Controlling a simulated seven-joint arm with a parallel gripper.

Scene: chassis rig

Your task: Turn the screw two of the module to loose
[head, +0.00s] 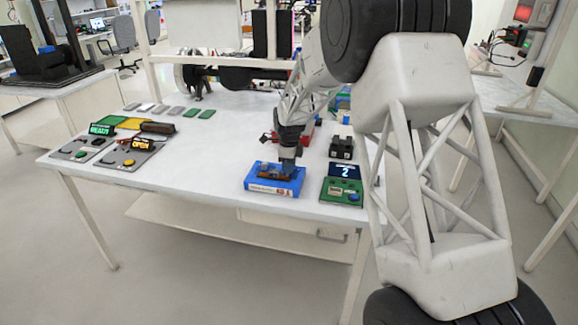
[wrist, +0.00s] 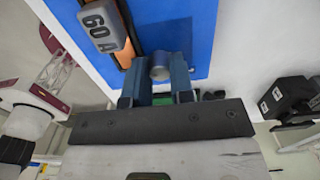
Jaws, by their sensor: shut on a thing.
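The module is a blue block (head: 275,188) with a white label on its front, near the table's front edge. Its blue top (wrist: 205,35) also shows in the wrist view, with a copper-coloured strip and a grey piece marked "60 A" (wrist: 102,24). My gripper (head: 287,167) points down onto the module. I cannot tell from a mark whether this is screw two. Its turn position is not readable.
A green board (head: 342,190) with a display reading "2" stands just right of the module. A black block (head: 341,147) is behind it. Two grey panels, with displays reading "READY" (head: 101,129) and "OPEN" (head: 141,144), stand at left. The table between them is clear.

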